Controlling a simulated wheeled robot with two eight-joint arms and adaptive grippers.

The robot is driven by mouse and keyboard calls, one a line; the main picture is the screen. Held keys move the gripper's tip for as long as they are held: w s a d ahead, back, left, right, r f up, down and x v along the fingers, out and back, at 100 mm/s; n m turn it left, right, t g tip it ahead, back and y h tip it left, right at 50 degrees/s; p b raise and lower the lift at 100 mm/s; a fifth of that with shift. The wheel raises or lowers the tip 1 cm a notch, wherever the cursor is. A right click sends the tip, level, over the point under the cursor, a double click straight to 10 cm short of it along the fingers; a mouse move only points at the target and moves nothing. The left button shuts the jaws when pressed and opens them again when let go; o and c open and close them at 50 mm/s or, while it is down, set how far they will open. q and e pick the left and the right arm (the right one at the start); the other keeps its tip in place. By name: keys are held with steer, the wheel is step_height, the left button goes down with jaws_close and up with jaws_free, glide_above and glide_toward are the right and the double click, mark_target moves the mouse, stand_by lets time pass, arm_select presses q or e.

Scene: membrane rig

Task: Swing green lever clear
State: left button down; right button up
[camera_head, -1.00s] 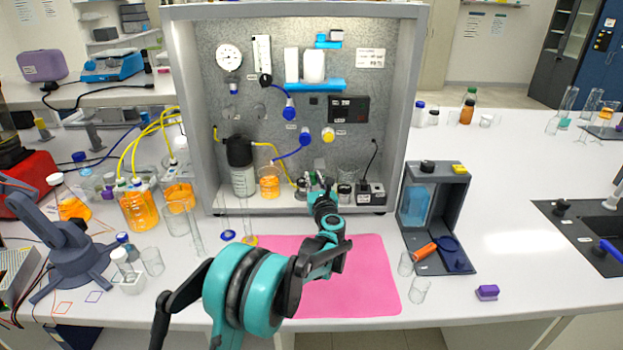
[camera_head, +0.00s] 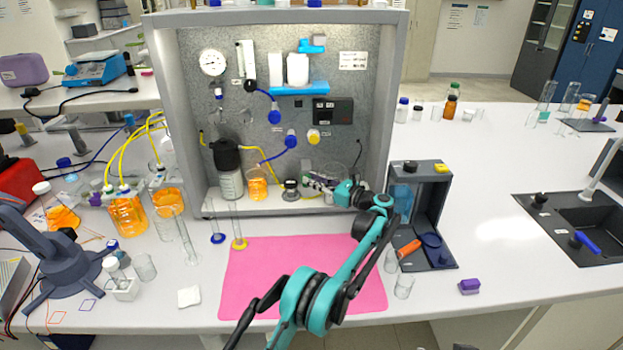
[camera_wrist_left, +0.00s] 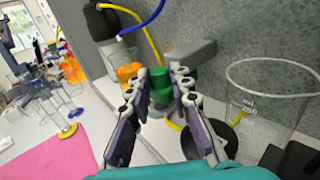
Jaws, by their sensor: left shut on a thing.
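The green lever (camera_wrist_left: 160,82) shows in the left wrist view as a green cylindrical piece between my fingertips. My left gripper (camera_wrist_left: 164,83) is shut on it, one finger on each side. In the head view my left gripper (camera_head: 322,182) is inside the rig (camera_head: 190,110), low at the right of its floor. The lever is too small and covered there to make out. A grey arm-like piece (camera_wrist_left: 190,52) lies just behind the green part; I cannot tell how they join. My right gripper is not in view.
A clear beaker (camera_wrist_left: 268,95) stands close right of the gripper. An orange-filled beaker (camera_head: 257,185) and a black-capped bottle (camera_head: 230,175) stand left on the rig floor. A dark stand (camera_head: 440,215) is right of my arm.

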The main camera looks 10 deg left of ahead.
arm_select(q)
steer(key=shift+w+d+n+g, duration=0.15)
steer(key=shift+n+g, duration=0.25)
steer(key=shift+g, duration=0.2)
steer(key=c, duration=1.4)
jaws_free()
steer(key=shift+o, duration=0.2)
